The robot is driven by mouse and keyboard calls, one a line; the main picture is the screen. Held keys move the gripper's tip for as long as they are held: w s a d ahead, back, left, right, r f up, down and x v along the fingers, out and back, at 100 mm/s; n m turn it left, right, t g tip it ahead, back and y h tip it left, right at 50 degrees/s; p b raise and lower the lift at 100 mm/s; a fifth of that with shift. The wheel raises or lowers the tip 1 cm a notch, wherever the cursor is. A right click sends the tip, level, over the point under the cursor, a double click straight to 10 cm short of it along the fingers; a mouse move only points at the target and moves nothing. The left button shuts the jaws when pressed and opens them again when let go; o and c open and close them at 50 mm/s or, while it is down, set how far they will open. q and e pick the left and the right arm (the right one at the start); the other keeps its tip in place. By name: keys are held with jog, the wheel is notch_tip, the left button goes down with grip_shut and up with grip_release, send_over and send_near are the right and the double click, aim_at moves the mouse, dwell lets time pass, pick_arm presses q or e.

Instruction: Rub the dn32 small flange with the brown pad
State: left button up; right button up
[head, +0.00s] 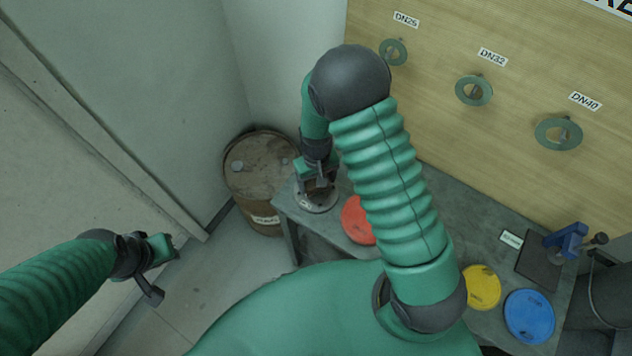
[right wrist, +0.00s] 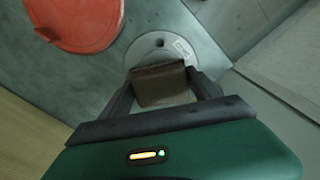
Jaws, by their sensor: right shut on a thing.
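A round grey flange (head: 316,203) lies at the left end of the grey table. In the right wrist view the flange (right wrist: 145,47) shows a bolt hole and a small white label too blurred to read. My right gripper (head: 318,181) is above the flange, shut on the brown pad (right wrist: 160,85). The pad overlaps the flange in the right wrist view; I cannot tell whether they touch. The pad and fingers hide part of the flange. My left gripper (head: 160,270) is open and empty, over the floor at the left.
A red disc (head: 358,219) lies beside the flange, partly behind my right arm. Yellow (head: 482,287) and blue (head: 529,315) discs lie farther right, near a blue clamp (head: 567,241). A rusty barrel (head: 259,175) stands left of the table. Ring gaskets, including DN32 (head: 474,90), hang on the wooden board.

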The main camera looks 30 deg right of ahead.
jog(key=r+p, duration=0.1)
jog(key=r, duration=0.2)
jog(key=shift+d+p, duration=0.2)
jog(key=shift+p, duration=0.2)
jog(key=shift+a+r+p, duration=0.1)
jog(key=shift+r+p, duration=0.4)
jog(key=shift+r, duration=0.1)
jog(key=shift+a+r, duration=0.1)
jog(key=shift+r, duration=0.05)
